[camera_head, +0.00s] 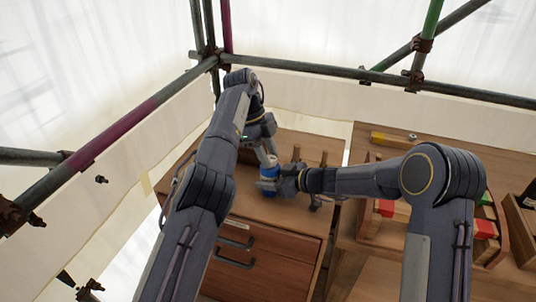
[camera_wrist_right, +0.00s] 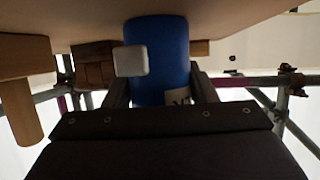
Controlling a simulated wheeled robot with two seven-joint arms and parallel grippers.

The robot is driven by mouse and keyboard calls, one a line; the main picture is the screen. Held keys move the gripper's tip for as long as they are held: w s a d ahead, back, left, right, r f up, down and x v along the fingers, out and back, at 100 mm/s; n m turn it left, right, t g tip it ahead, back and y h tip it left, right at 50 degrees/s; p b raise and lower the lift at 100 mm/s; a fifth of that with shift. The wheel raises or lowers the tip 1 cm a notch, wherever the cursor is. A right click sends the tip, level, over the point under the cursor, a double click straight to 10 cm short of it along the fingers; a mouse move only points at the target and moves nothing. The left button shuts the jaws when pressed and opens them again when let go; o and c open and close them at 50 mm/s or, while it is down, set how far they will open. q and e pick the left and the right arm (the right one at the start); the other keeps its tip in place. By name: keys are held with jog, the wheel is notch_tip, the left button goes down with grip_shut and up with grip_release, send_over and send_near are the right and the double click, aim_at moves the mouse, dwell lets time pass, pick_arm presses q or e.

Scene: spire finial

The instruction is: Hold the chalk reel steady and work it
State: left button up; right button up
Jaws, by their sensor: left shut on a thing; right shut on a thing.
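The chalk reel (camera_head: 268,185) is a blue, rounded body on top of the wooden cabinet. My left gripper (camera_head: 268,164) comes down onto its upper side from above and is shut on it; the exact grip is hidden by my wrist. My right gripper (camera_head: 281,183) reaches in from the right and is shut on the reel's body. In the right wrist view the blue reel (camera_wrist_right: 168,50) sits between the two dark fingers of the right gripper (camera_wrist_right: 160,90). A pale block (camera_wrist_right: 130,60) shows in front of the reel; I cannot tell what it belongs to.
The wooden cabinet (camera_head: 270,238) has drawers with dark handles. Wooden pegs (camera_head: 323,159) stand behind my right gripper, and a small dark tool (camera_head: 315,203) lies near it. A rack with red blocks (camera_head: 484,228) and a yellow bar (camera_head: 394,140) are at right. Scaffold poles (camera_head: 330,70) enclose the place.

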dwell(0.4)
pick_arm(q)
jog(key=o, duration=0.7)
jog(key=n+t, duration=0.1)
jog(key=n, duration=0.2)
jog(key=shift+s+r, duration=0.1)
jog(key=shift+s, duration=0.1)
jog(key=n+t, duration=0.1)
jog(key=n, duration=0.1)
jog(key=n+t, duration=0.1)
jog(key=n, duration=0.1)
jog(key=shift+s+n+h, duration=0.15)
jog(key=shift+n+h, duration=0.15)
jog(key=n+t, duration=0.1)
jog(key=n, duration=0.2)
jog(key=n+t+y, duration=0.1)
jog(key=n, duration=0.2)
jog(key=shift+s+d, duration=0.1)
jog(key=shift+s, duration=0.1)
jog(key=shift+n, duration=0.3)
jog(key=v, duration=1.1)
jog(key=shift+s+r, duration=0.2)
jog(key=shift+r, duration=0.15)
